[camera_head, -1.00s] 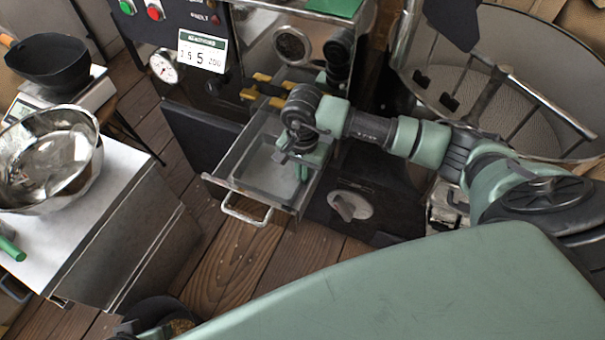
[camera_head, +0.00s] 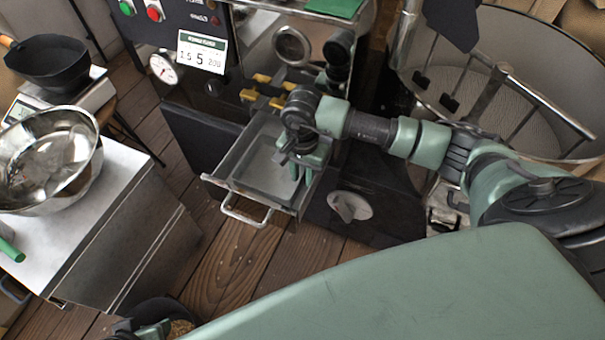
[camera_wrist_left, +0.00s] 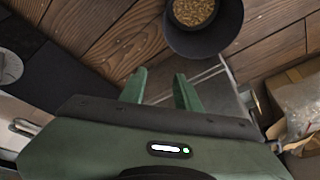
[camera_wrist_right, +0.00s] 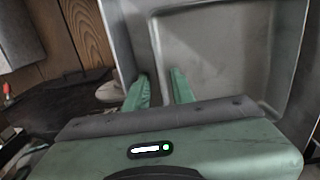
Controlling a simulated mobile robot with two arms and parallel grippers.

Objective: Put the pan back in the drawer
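The open metal drawer (camera_head: 226,184) juts from the front of the roaster. A shallow grey pan (camera_head: 262,172) lies inside it, within the drawer's walls; it fills much of the right wrist view (camera_wrist_right: 215,55). My right gripper (camera_head: 302,172) points down at the right side of the drawer. Its green fingers (camera_wrist_right: 160,75) are apart, close to the pan's edge; I cannot tell whether they touch it. My left gripper (camera_wrist_left: 160,78) is open and empty, low at the bottom of the head view, away from the drawer.
A dark cup of beans (camera_wrist_left: 175,35) is near my left gripper. A steel bowl (camera_head: 85,165) stands on the cabinet at left, with a black pan (camera_head: 50,65) on a scale behind. The drawer handle (camera_head: 245,213) sticks out over the wooden floor. A round cooling bin (camera_head: 540,130) is at right.

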